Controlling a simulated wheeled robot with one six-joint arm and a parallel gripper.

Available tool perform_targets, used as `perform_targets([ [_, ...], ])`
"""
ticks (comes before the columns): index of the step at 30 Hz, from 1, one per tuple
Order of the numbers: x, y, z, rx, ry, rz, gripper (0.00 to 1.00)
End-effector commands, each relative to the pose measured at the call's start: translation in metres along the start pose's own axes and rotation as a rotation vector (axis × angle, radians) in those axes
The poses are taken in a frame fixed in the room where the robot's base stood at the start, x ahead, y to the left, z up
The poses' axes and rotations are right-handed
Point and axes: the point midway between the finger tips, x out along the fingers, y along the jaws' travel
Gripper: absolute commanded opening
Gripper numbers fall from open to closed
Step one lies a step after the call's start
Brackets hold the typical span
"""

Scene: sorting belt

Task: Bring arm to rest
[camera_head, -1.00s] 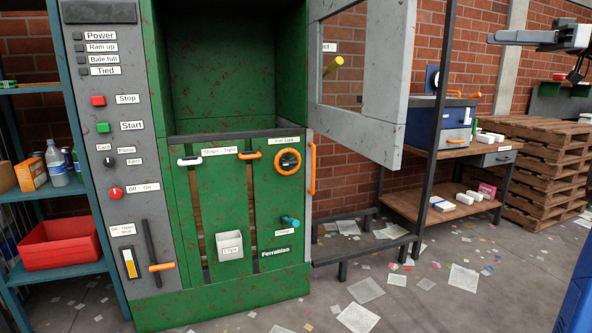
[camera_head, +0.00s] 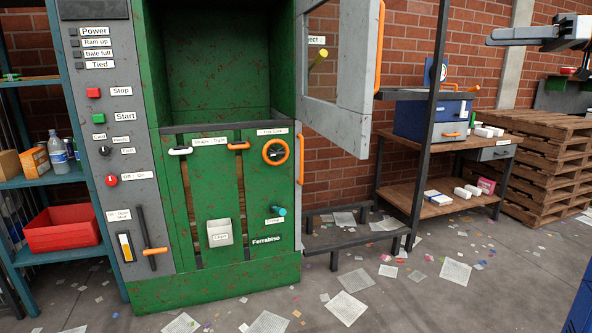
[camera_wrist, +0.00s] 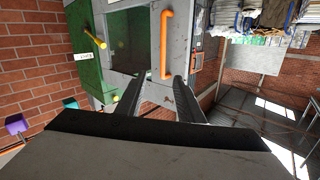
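My gripper (camera_wrist: 157,88) shows in the wrist view with its two dark fingers apart and nothing between them. Past the fingers are a grey door frame and its orange handle (camera_wrist: 166,44); I cannot tell the distance, and see no contact. In the head view, the grey end of my arm (camera_head: 545,36) reaches in from the upper right edge, raised in front of the brick wall. It is cut off by the picture edge. The green baler (camera_head: 215,290) stands at left, with its grey upper door (camera_head: 352,128) swung open to the right.
A blue shelf with a red bin (camera_head: 62,238) stands at far left. A workbench (camera_head: 440,208) with a blue toolbox (camera_head: 412,118) and stacked pallets (camera_head: 550,190) are at right. A low dark step (camera_head: 350,240) stands beside the baler. Papers litter the open floor.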

Motion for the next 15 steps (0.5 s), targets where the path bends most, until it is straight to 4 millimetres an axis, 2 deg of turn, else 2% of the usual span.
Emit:
perform_targets([
  [8, 0.05, -0.014, 0.029, 0.168, -0.085, 0.058, 0.34],
  [11, 0.074, -0.024, 0.05, 0.254, -0.135, 0.093, 0.34],
  [15, 0.112, -0.047, 0.093, 0.401, -0.231, 0.168, 0.34],
])
